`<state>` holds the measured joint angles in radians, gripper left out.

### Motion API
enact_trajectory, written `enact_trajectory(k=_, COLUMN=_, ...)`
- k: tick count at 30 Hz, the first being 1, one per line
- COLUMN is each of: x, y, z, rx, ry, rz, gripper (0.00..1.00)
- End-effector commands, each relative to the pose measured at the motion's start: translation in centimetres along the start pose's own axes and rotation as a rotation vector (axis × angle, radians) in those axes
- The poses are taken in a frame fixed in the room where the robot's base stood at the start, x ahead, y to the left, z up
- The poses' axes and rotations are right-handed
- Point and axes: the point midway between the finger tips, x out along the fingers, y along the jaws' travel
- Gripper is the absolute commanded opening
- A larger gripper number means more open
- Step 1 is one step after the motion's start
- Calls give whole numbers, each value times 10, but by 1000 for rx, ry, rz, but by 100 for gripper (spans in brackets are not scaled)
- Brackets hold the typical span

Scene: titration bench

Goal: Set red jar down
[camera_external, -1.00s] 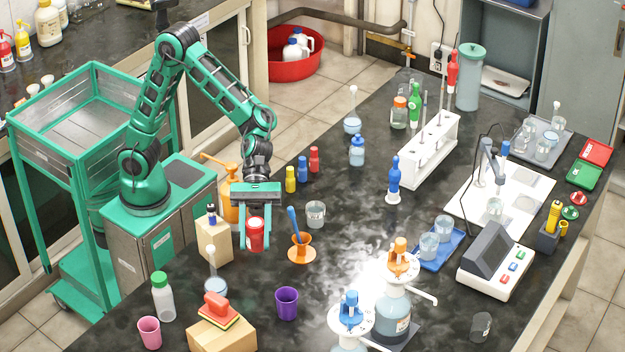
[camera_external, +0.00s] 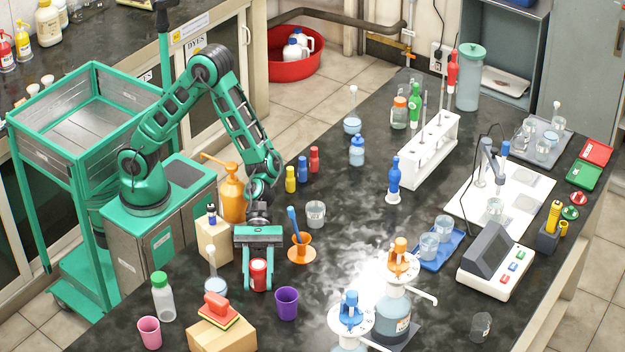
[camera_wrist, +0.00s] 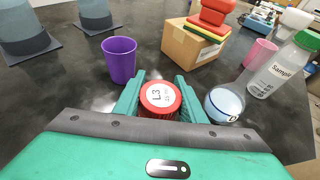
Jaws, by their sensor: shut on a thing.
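The red jar (camera_external: 258,274) is between the two fingers of my gripper (camera_external: 259,284), which is shut on it. The jar is upright, near the front left part of the black bench. In the wrist view its red lid (camera_wrist: 160,97) shows a white label reading "L3", with a green finger on each side of it. Whether the jar's base touches the bench is hidden.
A purple cup (camera_external: 287,303) stands close to the right of the jar. A round flask (camera_wrist: 224,104) and a cardboard box (camera_external: 222,333) with a sponge are nearby at the front left. Bare bench lies further right.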

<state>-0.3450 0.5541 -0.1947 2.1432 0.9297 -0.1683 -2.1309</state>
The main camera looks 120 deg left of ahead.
Motion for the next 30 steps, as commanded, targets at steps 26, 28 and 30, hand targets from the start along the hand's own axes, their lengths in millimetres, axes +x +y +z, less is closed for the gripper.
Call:
enact_trajectory(k=26, x=-9, y=1, z=-1, rx=0, ry=0, rz=3, gripper=56)
enact_trajectory(k=28, x=-19, y=1, z=-1, rx=-1, ry=1, rz=3, gripper=56)
enact_trajectory(k=30, x=-32, y=1, z=0, rx=-1, ry=0, rz=5, gripper=56)
